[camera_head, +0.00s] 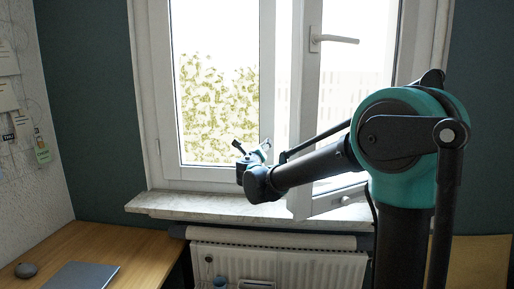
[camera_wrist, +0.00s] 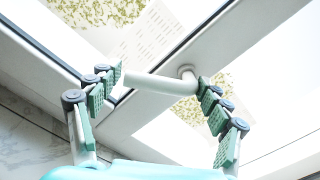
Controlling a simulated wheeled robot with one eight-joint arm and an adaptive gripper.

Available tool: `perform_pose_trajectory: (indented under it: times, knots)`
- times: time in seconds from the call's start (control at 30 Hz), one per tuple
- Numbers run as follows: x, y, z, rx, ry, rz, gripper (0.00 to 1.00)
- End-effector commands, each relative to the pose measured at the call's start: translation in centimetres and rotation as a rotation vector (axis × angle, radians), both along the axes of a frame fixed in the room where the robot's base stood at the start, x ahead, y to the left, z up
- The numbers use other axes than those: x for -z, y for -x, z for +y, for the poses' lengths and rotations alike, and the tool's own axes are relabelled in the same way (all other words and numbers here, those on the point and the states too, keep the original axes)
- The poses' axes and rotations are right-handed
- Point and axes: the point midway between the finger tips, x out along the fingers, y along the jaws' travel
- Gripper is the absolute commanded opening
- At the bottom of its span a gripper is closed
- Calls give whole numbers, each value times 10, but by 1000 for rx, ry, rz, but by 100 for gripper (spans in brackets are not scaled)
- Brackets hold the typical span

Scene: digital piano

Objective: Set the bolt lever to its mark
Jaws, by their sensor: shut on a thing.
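The bolt lever (camera_wrist: 155,83) is a short white handle on a white window frame, and it shows in the wrist view with its round mount (camera_wrist: 187,71) behind it. My gripper (camera_wrist: 160,79) has its green-padded fingers on either side of the lever, one near its free end and one near its mounted end, and is shut on it. In the head view my gripper (camera_head: 252,149) is at the lower middle of the window, just above the sill, where the lever is hard to make out. I cannot pick out the mark.
The window sash at right stands ajar, with a grey handle (camera_head: 335,39) high on it. A marble sill (camera_head: 165,203) and a radiator (camera_head: 275,262) lie below.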

Motion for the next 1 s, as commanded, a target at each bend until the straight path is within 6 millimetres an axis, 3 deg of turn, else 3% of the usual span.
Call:
perform_pose_trajectory:
  times: [0.07,0.7,1.0]
  knots:
    - [4,1,5,-17,66,6,26]
    - [21,3,-15,-16,638,25,26]
    - [22,3,-19,-16,742,27,26]
